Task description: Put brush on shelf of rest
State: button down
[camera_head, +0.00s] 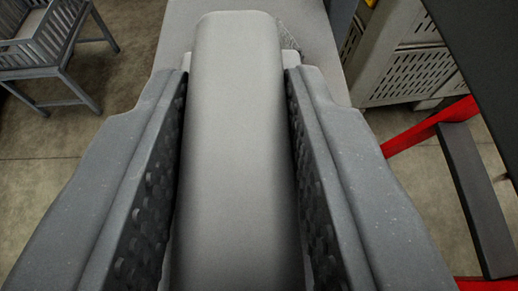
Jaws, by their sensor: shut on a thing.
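My gripper (236,80) is shut on a long, light grey, round-ended block, which I take to be the brush (238,165). It lies lengthwise between my two dark, dimpled jaws, with its far end sticking out past the fingertips. A small patch of dark, bristle-like texture (288,38) shows at its far right side. Beyond and below it is a flat light grey surface (320,55), which may be the shelf of the rest. I cannot tell whether the brush touches it. The brush's underside is hidden.
A grey slatted stand (60,50) on legs is on the floor at the upper left. A beige crate (405,65) with slotted walls is at the upper right. A red frame (430,125) with dark beams is close on the right. Concrete floor (75,175) shows at left.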

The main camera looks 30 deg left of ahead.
notch_tip(320, 180, down, 9)
jog(key=shift+r+b, duration=0.1)
jog(key=shift+b, duration=0.65)
jog(key=c, duration=1.1)
grip_release()
jog(key=shift+s, duration=0.1)
jog(key=p+v, duration=0.2)
jog(key=v, duration=1)
jog(key=shift+r, duration=0.1)
